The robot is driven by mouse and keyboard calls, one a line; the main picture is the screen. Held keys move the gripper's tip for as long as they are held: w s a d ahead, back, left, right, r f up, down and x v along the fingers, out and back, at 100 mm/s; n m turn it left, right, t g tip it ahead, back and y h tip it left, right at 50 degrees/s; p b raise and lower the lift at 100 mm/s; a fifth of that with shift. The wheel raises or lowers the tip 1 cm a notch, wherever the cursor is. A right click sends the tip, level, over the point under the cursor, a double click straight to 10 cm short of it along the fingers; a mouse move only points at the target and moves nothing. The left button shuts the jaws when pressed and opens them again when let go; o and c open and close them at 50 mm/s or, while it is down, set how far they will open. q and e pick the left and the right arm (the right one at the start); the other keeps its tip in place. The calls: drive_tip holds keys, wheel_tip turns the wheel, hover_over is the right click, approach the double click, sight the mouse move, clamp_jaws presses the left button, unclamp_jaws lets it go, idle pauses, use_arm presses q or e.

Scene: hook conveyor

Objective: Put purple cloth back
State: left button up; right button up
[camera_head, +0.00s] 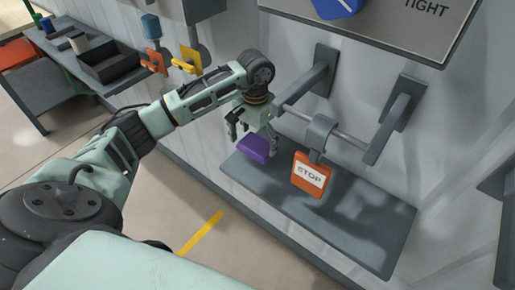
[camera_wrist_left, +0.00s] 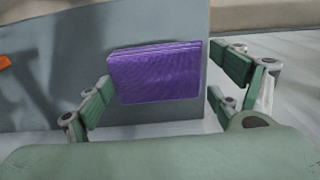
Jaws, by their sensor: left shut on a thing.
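The purple cloth (camera_head: 254,149) is a folded block at the left end of the grey shelf (camera_head: 350,228) in the head view. My left gripper (camera_head: 256,138) reaches down from above and is shut on it. In the left wrist view the purple cloth (camera_wrist_left: 154,74) sits between the green-grey fingers of my left gripper (camera_wrist_left: 160,92), with the grey shelf surface behind it. Whether the cloth touches the shelf cannot be told. My right gripper is not in view.
Two grey brackets hold the rail. A bench with a dark tray (camera_head: 107,63) stands at the far left. The shelf's right part is bare.

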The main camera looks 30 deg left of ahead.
sight(256, 151)
use_arm(q)
drive_tip(key=shift+s+f, duration=0.2)
drive_tip(key=shift+f, duration=0.45)
drive_tip(key=f, duration=0.1)
drive_tip(key=f+p, duration=0.1)
drive_tip(key=f, duration=0.2)
drive_tip(key=shift+w, duration=0.25)
drive_tip(key=shift+s+r, duration=0.1)
drive_tip(key=o, duration=0.7)
drive_tip(key=shift+o, duration=1)
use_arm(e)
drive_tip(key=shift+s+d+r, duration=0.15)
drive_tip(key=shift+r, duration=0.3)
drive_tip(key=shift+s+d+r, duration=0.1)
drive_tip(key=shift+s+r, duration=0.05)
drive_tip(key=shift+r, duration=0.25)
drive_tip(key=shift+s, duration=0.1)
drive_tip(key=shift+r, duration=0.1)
